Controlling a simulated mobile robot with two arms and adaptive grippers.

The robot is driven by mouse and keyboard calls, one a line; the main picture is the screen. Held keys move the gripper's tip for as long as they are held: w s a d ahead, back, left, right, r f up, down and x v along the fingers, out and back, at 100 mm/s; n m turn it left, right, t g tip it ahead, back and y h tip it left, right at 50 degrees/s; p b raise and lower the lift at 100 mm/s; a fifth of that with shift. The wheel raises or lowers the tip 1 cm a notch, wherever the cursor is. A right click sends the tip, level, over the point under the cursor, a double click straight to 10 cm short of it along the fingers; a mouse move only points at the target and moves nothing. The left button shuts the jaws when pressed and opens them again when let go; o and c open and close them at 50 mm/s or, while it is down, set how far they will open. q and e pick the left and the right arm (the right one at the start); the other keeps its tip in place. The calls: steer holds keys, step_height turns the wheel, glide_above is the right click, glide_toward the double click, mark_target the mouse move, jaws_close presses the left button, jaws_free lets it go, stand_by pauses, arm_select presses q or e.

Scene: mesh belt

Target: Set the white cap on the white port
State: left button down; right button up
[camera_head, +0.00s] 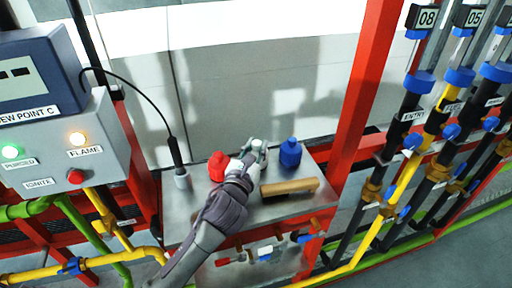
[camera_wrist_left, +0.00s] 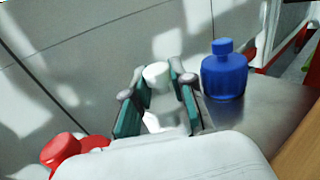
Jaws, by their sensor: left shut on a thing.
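My left gripper (camera_head: 256,152) is above the metal bench and shut on the white cap (camera_head: 257,143). In the left wrist view the white cap (camera_wrist_left: 157,73) shows between the two teal-padded fingers (camera_wrist_left: 158,100), its knob up and its lower part partly hidden by the gripper. I cannot tell whether the cap touches the bench. A white fitting (camera_head: 265,251) on the bench's front, between a red one and a blue one, may be the white port; its details are too small to tell. My right gripper is not in view.
A red cap (camera_head: 217,166) stands left of the gripper and a blue cap (camera_head: 290,153) right of it. A wooden block (camera_head: 289,188) lies on the metal bench (camera_head: 197,206) near its front. A black probe (camera_head: 176,155) stands at the left. A red post (camera_head: 361,90) rises at the right.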

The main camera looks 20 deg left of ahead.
arm_select(q)
steer(key=shift+p, duration=0.35)
steer(key=shift+f, duration=0.1)
stand_by(0.5)
steer(key=shift+f+b, duration=0.4)
steer(key=shift+f, duration=0.1)
steer(key=c, duration=1.3)
jaws_free()
steer(key=shift+o, duration=0.2)
steer(key=shift+s, duration=0.15)
